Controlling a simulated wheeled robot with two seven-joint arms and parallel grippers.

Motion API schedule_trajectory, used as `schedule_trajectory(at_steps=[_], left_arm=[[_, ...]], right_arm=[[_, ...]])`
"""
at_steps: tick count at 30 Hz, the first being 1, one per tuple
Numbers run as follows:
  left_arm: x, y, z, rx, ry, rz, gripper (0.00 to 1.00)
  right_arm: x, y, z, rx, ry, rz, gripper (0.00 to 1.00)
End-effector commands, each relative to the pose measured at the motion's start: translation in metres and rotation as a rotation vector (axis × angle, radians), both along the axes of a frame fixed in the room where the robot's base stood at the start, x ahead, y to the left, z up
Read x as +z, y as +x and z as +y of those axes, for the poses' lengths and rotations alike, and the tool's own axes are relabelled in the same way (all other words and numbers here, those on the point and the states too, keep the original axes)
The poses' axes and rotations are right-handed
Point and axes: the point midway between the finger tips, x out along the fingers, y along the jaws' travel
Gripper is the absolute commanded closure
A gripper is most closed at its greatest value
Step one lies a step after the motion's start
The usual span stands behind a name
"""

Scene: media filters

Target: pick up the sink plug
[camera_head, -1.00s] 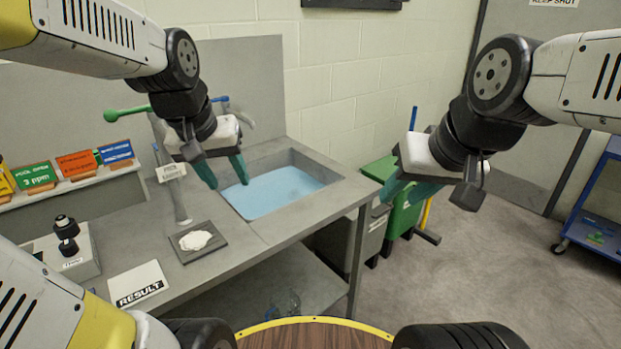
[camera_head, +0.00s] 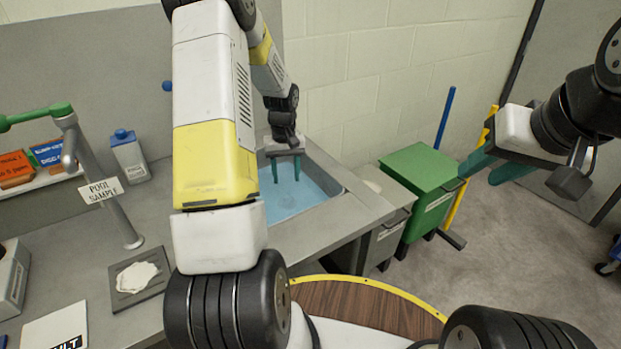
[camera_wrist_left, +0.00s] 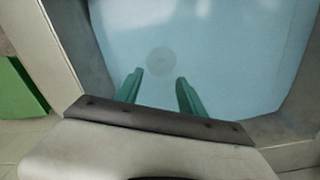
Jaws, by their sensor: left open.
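The sink (camera_head: 345,186) is filled with pale blue water (camera_head: 307,199). In the left wrist view a faint grey round disc (camera_wrist_left: 161,61) shows under the water; it looks like the sink plug, but its details are blurred. My left gripper (camera_head: 286,177) points down over the sink with its green fingers apart and nothing between them. In its wrist view the fingertips (camera_wrist_left: 160,77) are just short of the disc, on either side of its line. I cannot tell how deep the fingers reach. My right gripper (camera_head: 492,168) is open and empty in the air at the right.
A grey tray (camera_head: 152,292) with a white pile and a tap post labelled "POOL SAMPLE" (camera_head: 100,191) stand left of the sink. A bottle (camera_head: 130,158) stands behind. A green bin (camera_head: 420,170) and a grey bin (camera_head: 383,240) stand right of the counter.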

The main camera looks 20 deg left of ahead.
Motion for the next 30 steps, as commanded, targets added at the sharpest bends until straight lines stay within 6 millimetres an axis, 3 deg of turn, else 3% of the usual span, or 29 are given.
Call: schedule_trajectory(at_steps=[15,25,30], left_arm=[[-0.067,-0.001,0.002,-0.001,-0.002,0.002,0.53],[-0.074,0.000,0.002,0.000,-0.001,0.000,0.53],[-0.074,0.000,0.002,0.000,-0.001,0.000,0.86]], right_arm=[[0.000,0.000,0.000,0.000,0.000,0.000,0.64],[0.000,0.000,0.000,0.000,0.000,0.000,0.64],[0.000,0.000,0.000,0.000,0.000,0.000,0.64]])
